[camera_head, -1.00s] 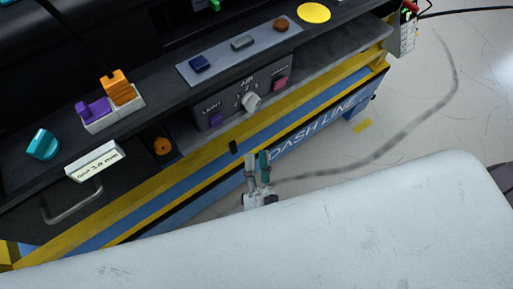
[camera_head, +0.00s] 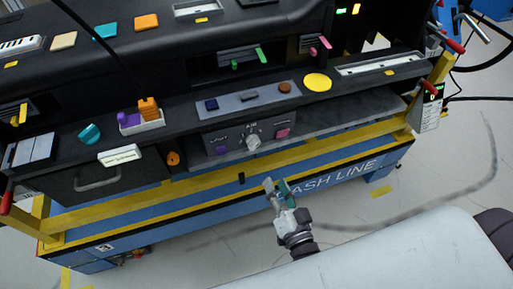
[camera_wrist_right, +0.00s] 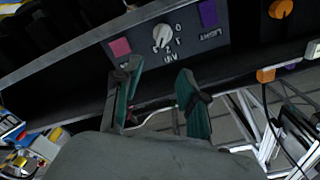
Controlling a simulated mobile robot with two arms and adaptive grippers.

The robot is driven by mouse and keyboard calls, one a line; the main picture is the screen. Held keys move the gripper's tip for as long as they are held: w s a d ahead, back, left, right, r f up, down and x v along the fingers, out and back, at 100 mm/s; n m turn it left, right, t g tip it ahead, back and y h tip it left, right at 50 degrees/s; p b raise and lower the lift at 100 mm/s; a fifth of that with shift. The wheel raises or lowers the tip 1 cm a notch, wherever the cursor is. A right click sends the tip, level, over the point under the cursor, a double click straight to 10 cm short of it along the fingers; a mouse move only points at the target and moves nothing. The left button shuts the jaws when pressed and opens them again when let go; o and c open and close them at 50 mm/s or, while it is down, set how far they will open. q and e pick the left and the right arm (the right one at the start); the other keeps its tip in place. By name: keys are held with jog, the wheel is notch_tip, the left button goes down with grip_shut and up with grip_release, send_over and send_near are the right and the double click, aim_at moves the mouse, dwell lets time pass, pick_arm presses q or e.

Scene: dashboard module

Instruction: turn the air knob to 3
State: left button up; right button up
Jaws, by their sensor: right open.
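The white air knob (camera_head: 253,141) sits on the dark control panel of the dashboard, between a purple light switch (camera_head: 222,149) and a pink switch (camera_head: 283,132). In the right wrist view the air knob (camera_wrist_right: 162,36) shows ahead of the fingers, with marks around it too small to read surely. My right gripper (camera_head: 276,187) is open and empty, below and in front of the panel, apart from the knob. Its two green-padded fingers (camera_wrist_right: 160,95) show in the wrist view. My left gripper is not in view.
A drawer handle (camera_head: 97,180) and an orange knob (camera_head: 173,158) are left of the panel. The yellow rail (camera_head: 215,195) runs below the panel. A shelf above holds a purple and orange block tray (camera_head: 142,125). Bare floor (camera_head: 420,190) lies to the right.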

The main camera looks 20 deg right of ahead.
send_near(257, 145)
jog(key=w, duration=0.1)
jog(key=w+p, duration=0.1)
jog(key=w, duration=0.3)
jog(key=shift+a+r, duration=0.1)
jog(key=shift+r, duration=0.05)
jog(key=w, duration=0.3)
jog(key=shift+w+a+p, duration=0.1)
jog(key=shift+w+p, duration=0.25)
jog(key=shift+w, duration=0.45)
jog(key=shift+c, duration=0.8)
jog(key=c, duration=0.5)
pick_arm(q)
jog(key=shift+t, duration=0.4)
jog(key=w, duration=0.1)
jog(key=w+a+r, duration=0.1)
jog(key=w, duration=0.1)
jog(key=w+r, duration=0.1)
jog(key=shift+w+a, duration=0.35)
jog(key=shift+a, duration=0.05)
pick_arm(e)
grip_shut()
